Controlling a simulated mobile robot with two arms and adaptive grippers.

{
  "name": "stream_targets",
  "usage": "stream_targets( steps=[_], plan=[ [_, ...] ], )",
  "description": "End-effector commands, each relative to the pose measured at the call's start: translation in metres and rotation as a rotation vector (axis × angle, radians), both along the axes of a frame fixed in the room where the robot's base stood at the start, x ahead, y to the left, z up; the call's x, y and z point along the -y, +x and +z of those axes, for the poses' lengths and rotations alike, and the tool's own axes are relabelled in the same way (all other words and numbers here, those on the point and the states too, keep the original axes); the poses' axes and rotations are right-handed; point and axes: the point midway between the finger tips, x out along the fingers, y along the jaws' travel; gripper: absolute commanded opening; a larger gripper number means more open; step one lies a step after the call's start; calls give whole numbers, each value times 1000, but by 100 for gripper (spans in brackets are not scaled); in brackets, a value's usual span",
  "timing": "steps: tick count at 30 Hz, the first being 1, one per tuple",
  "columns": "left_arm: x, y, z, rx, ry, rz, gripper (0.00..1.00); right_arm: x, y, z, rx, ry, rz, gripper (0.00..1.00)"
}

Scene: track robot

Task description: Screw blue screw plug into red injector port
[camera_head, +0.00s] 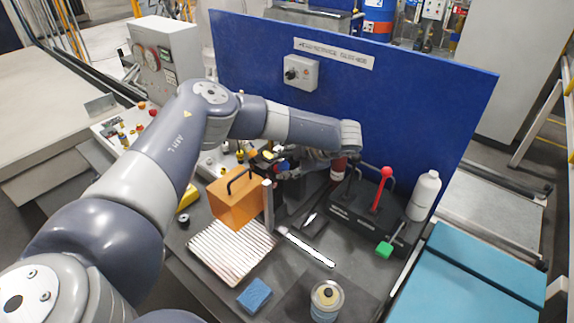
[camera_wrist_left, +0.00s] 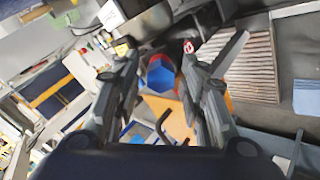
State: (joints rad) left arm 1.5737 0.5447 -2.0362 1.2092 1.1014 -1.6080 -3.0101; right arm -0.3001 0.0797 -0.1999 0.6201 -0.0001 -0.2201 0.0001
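The blue screw plug (camera_wrist_left: 160,75) shows in the left wrist view as a faceted blue piece between the fingers of my left gripper (camera_wrist_left: 160,68). Red surfaces show just behind and beside it; they may be the red injector port (camera_wrist_left: 177,63), but I cannot tell whether the plug is seated in it. A gap shows on each side of the plug, so the fingers look open around it. In the head view my left gripper (camera_head: 284,166) is at the middle of the bench, beyond the orange block, and its fingers are small and partly hidden. My right gripper is not in view.
An orange block (camera_head: 230,206) with a black handle stands close to the gripper. A ribbed plate (camera_head: 232,252), blue sponge (camera_head: 255,295) and can (camera_head: 327,304) lie nearer. A black lever box (camera_head: 362,212) and white bottle (camera_head: 424,196) stand right. A blue panel (camera_head: 420,105) rises behind.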

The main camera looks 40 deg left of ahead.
Motion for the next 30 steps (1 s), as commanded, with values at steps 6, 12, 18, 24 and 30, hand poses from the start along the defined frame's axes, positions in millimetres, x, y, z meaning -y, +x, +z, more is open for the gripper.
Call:
stream_targets(
  steps=[6,12,18,24,30],
  plan=[
    [0,0,0,0,0,0,38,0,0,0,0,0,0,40],
    [0,0,0,0,0,0,38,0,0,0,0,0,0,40],
    [0,-1,-1,88,-9,90,38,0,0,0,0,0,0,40],
    [0,-1,-2,288,-24,295,38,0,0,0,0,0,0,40],
    [0,-1,-2,490,-40,496,38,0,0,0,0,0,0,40]
  ],
)
